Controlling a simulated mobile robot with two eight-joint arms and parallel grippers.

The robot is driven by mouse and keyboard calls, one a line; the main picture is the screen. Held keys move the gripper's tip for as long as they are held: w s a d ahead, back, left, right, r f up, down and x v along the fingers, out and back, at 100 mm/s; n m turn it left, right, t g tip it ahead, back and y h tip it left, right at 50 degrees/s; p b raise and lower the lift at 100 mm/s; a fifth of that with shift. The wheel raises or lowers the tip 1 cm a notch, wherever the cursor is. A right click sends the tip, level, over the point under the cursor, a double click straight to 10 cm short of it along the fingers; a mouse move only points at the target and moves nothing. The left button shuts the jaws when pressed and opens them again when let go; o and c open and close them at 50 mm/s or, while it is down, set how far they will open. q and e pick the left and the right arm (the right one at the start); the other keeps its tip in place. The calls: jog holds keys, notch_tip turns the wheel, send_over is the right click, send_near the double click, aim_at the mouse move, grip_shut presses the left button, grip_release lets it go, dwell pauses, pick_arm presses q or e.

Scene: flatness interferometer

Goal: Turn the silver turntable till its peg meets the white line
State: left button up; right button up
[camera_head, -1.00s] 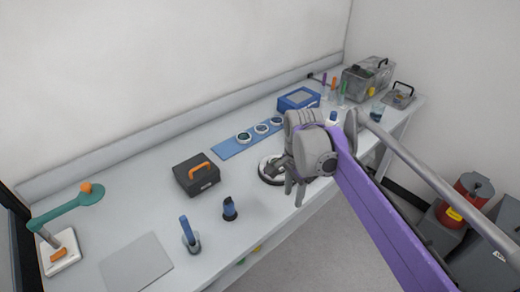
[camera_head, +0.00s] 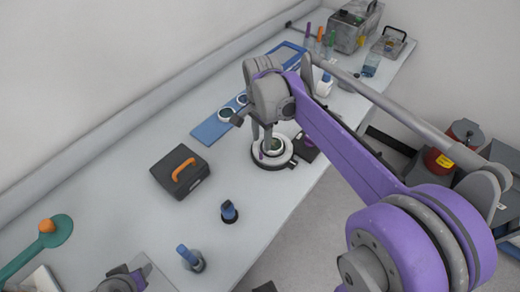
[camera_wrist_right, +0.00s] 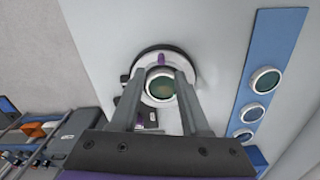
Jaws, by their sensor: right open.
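The silver turntable (camera_head: 284,158), a round plate on a dark base, sits near the table's front edge. In the wrist view its rim (camera_wrist_right: 183,68) surrounds a round greenish glass disc (camera_wrist_right: 160,87). A small purple piece, perhaps the peg (camera_wrist_right: 161,59), stands out at the far rim. I cannot make out the white line. My right gripper (camera_head: 262,146) points down at the turntable; its open fingers (camera_wrist_right: 160,76) appear on either side of the glass disc. Contact cannot be told. A grey and purple part, seemingly my left gripper (camera_head: 124,281), shows at the bottom left, partly cut off.
A blue strip (camera_head: 209,131) with several round glass discs lies behind the turntable. A black case (camera_head: 168,164) with an orange handle is to the left. A dark bottle-like piece (camera_head: 229,212) and a blue-handled tool (camera_head: 189,257) stand nearer. Bare table lies between them.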

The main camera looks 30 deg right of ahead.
aim_at(261, 153)
notch_tip(261, 153, down, 7)
jog(key=shift+w+r, duration=0.1)
dwell(0.3)
grip_shut()
